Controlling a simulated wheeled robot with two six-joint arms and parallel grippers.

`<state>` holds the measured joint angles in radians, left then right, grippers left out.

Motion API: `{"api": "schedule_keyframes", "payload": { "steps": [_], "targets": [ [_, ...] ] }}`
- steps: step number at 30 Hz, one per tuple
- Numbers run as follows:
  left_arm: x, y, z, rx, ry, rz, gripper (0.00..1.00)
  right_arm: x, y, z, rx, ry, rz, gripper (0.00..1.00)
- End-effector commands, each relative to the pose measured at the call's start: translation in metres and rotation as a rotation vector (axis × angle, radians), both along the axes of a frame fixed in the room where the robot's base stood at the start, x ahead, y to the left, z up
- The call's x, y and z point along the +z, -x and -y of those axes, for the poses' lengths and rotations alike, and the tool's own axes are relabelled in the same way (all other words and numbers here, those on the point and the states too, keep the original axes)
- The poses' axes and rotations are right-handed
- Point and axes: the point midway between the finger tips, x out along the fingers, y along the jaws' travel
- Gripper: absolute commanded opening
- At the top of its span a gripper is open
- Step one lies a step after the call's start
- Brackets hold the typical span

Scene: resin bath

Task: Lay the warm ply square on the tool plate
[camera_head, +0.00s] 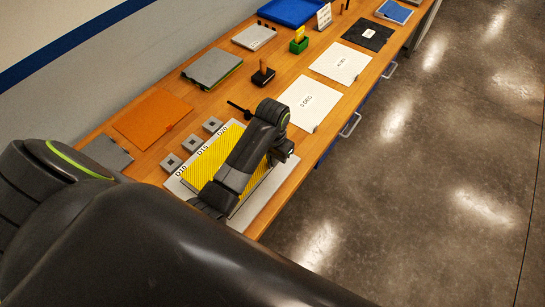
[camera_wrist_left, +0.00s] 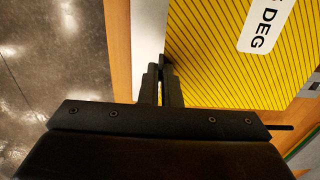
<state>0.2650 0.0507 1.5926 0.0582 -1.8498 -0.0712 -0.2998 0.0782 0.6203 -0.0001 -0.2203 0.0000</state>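A yellow ply square (camera_head: 205,165) with thin dark lines lies over the light grey tool plate (camera_head: 246,217), beside the D10, D15 and D20 marks. My left arm covers much of it. In the left wrist view, the yellow ply (camera_wrist_left: 220,60) carries a white label ending in DEG; the tool plate (camera_wrist_left: 149,30) shows as a pale strip along its left edge. My left gripper (camera_head: 284,157) is at the ply's right edge. In the left wrist view its fingers (camera_wrist_left: 162,78) are close together on a small dark tab there. Whether the ply touches the plate cannot be told.
Small grey blocks (camera_head: 192,143) line the plate's far side. An orange sheet (camera_head: 152,119) lies to the left. A white 5 DEG sheet (camera_head: 308,103), another white sheet (camera_head: 341,62) and a black sheet (camera_head: 367,34) lie farther along the wooden bench. A dark stamp-like tool (camera_head: 263,75) stands behind.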

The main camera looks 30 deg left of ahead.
Motion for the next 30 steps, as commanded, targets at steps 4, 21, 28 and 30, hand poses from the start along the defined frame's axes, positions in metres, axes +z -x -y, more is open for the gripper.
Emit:
{"api": "schedule_keyframes", "payload": {
  "steps": [4, 21, 28, 30],
  "targets": [
    [0.000, 0.000, 0.000, 0.000, 0.000, 0.000, 0.00, 0.000, 0.000, -0.001, -0.001, -0.001, 0.000, 0.00],
    [-0.015, 0.000, 0.000, 0.000, 0.000, -0.001, 0.00, -0.004, 0.000, 0.000, 0.000, -0.001, 0.000, 0.00],
    [-0.024, 0.000, 0.000, 0.000, 0.000, -0.002, 0.00, -0.006, 0.000, 0.000, 0.000, 0.000, 0.000, 0.00],
    [-0.026, 0.000, 0.000, 0.000, 0.000, -0.001, 0.00, -0.007, 0.001, 0.001, 0.000, 0.001, -0.001, 0.00]
  ]
}}
